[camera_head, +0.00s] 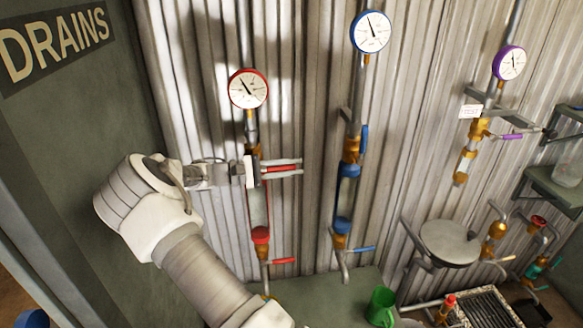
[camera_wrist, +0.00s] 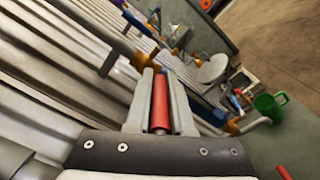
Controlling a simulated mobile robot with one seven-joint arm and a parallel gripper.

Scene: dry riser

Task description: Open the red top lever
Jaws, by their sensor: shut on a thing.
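The red top lever (camera_head: 281,168) sticks out to the right from the brass valve on the red-gauge riser, roughly level. My gripper (camera_head: 283,168) is around it, one finger above and one below, shut on it. In the wrist view the red lever (camera_wrist: 160,103) lies lengthwise between my two pale fingers (camera_wrist: 160,105). The red-rimmed gauge (camera_head: 248,89) is above the valve. The lower red lever (camera_head: 283,261) is below on the same riser, clear of my gripper.
A purple lever (camera_head: 513,136) is farther right. A green mug (camera_head: 381,307) and a round grey plate (camera_head: 450,243) are below. A DRAINS sign (camera_head: 55,42) is at upper left.

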